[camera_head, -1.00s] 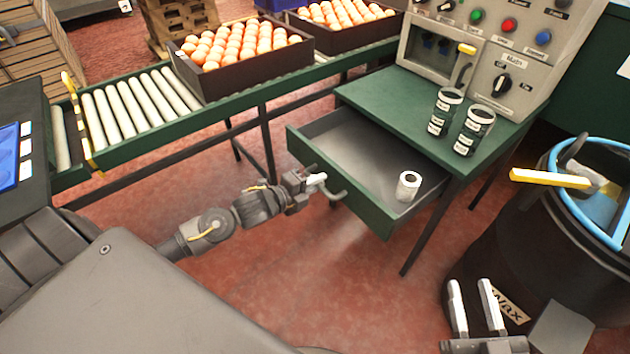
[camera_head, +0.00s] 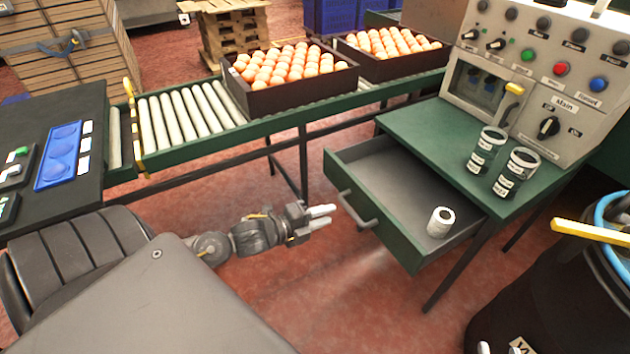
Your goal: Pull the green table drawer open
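The green table drawer (camera_head: 398,240) stands pulled out from under the green table (camera_head: 408,128). Its grey handle (camera_head: 357,212) is on the front panel.
Two labelled jars (camera_head: 486,151) and a control panel (camera_head: 545,80) stand on the table. A black barrel (camera_head: 545,290) is at the lower right. Red floor around my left gripper is clear.

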